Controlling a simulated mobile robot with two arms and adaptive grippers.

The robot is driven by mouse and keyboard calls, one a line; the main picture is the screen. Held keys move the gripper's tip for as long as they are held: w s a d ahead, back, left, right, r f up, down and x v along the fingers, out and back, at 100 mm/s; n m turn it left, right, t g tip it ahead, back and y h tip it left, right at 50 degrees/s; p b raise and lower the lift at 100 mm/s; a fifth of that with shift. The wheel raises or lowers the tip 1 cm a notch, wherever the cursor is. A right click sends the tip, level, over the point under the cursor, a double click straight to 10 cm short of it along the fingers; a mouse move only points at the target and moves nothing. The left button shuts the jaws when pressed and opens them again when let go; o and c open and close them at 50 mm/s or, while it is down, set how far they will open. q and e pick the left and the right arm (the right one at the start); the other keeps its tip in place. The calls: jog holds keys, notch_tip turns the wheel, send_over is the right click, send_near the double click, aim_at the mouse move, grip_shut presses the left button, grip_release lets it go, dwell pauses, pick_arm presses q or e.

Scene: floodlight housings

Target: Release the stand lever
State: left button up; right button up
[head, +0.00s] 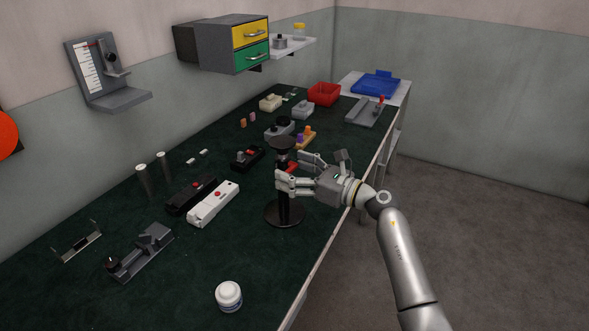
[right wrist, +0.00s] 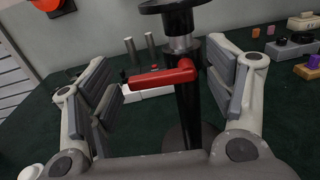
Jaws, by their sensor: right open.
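The stand (head: 284,196) is a black post on a round base with a dark disc on top, upright near the table's right edge. Its red lever (right wrist: 161,76) shows in the right wrist view, sticking out to the left from the post (right wrist: 187,110), nearly level. In the head view the lever (head: 292,167) is partly hidden by my fingers. My right gripper (head: 297,172) is open around the stand. In the right wrist view its fingers (right wrist: 168,95) stand either side of the post and lever, with gaps visible. My left gripper is out of view.
The green table holds a white housing (head: 213,204), a black housing (head: 191,196), a grey fixture (head: 140,251) and a white jar (head: 228,296). A red bin (head: 324,94) and blue tray (head: 376,84) are at the back. The table's front left is mostly clear.

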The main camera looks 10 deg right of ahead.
jog(key=c, duration=1)
jog(key=m+p, duration=0.1)
jog(key=r+m+p, duration=0.1)
jog(key=m, duration=0.1)
jog(key=shift+w+d, duration=0.1)
jog(key=m+p, duration=0.1)
jog(key=m, duration=0.1)
jog(key=shift+w+r+m, duration=0.1)
jog(key=shift+m, duration=0.2)
jog(key=o, duration=1)
jog(key=shift+d, duration=0.15)
